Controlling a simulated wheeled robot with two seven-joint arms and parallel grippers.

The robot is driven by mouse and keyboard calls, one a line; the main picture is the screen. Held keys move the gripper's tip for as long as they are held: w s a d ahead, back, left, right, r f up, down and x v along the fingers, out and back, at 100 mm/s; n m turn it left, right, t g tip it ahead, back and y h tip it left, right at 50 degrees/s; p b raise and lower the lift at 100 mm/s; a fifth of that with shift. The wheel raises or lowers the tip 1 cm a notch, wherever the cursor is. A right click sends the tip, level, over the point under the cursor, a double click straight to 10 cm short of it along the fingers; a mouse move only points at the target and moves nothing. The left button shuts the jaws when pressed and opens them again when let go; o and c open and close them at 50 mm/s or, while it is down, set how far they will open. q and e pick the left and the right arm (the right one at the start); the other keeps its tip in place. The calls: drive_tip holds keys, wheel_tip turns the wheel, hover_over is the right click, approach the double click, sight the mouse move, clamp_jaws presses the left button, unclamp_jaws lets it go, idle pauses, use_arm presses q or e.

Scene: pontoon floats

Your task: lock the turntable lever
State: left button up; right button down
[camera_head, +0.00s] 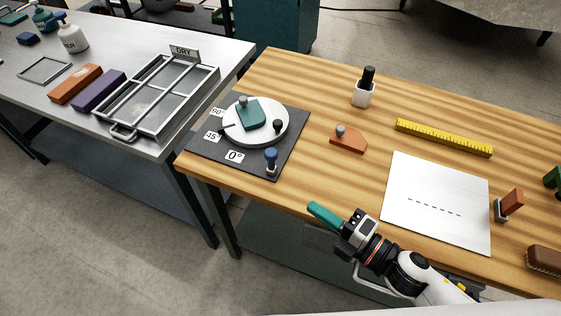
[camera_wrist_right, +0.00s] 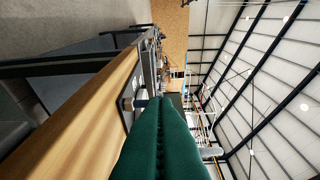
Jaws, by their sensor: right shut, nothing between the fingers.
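The turntable is a round white disc (camera_head: 240,136) on a dark base plate (camera_head: 293,140) at the table's left end. A teal block with a grey knob (camera_head: 250,112) sits on the disc, and a small black knob (camera_head: 278,126) stands near its right edge. A thin dark pointer sticks out by the 45° label. A lever with a blue knob (camera_head: 271,157) stands upright at the plate's front corner, near the 0° label; I cannot tell if it is locked. My right gripper (camera_head: 316,208), with teal fingers, is shut and empty by the table's front edge, right of the lever and apart from it.
A white sheet (camera_head: 435,200), an orange block with a knob (camera_head: 347,140), a yellow ruler (camera_head: 444,137) and a white holder (camera_head: 363,95) lie to the right.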

sight(271, 162)
drive_tip(key=p+x, duration=0.2)
drive_tip(key=x, duration=0.3)
drive_tip(key=p+x, duration=0.1)
drive_tip(key=x, duration=0.5)
drive_tip(key=shift+w+d+r+p, duration=0.1)
drive_tip(key=shift+w+d+p, duration=0.15)
drive_tip(key=shift+p, duration=0.15)
drive_tip(key=shift+w, duration=1.05)
use_arm(q)
drive_tip(key=shift+s+r+p, duration=0.15)
drive_tip(key=shift+r, duration=0.95)
drive_tip(key=shift+s+r+p, duration=0.15)
drive_tip(key=shift+r, duration=0.9)
use_arm(e)
drive_tip(key=shift+w+f, duration=0.25)
drive_tip(key=shift+w, duration=0.35)
drive_tip(key=shift+d, duration=0.1)
